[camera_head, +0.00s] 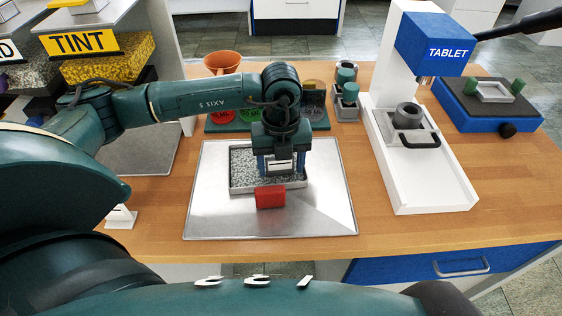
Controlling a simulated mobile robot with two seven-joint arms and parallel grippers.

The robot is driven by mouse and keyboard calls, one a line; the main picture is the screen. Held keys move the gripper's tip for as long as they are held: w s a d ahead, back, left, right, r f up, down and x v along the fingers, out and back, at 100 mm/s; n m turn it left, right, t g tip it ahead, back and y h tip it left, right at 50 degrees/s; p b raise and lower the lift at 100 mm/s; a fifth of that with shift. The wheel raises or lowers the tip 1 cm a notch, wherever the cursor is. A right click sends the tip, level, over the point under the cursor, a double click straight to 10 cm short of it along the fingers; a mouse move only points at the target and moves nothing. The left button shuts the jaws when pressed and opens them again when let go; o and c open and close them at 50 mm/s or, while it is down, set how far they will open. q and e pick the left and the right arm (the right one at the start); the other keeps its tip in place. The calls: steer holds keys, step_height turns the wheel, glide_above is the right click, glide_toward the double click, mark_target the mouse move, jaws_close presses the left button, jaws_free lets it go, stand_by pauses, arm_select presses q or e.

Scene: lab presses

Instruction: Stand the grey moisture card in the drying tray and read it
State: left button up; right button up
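The drying tray (233,187) is a shallow grey tray of speckled granules on a large metal sheet. My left gripper (280,167) points down over the right part of this tray. Its two blue fingers are apart, with a small pale grey piece (281,166) with dark marks between them, which looks like the moisture card. I cannot tell whether the fingers press on it or whether its lower edge is in the granules; its marks are too small to read. A red block (270,197) is at the tray's front edge. My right gripper is not in view.
Behind the tray are an orange cup (222,63) and a dark rack with coloured discs (222,117). The white press labelled TABLET (431,188) stands to the right, with a blue box (491,118) beyond. A small white stand (120,218) is at left. The metal sheet's front (310,221) is clear.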

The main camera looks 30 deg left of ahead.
arm_select(q)
steer(key=shift+r, duration=0.1)
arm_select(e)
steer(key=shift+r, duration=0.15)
arm_select(q)
steer(key=shift+r, duration=0.25)
step_height(320, 180, up, 11)
steer(key=shift+f+b, duration=0.15)
steer(key=shift+b, duration=0.2)
steer(key=shift+r, duration=0.5)
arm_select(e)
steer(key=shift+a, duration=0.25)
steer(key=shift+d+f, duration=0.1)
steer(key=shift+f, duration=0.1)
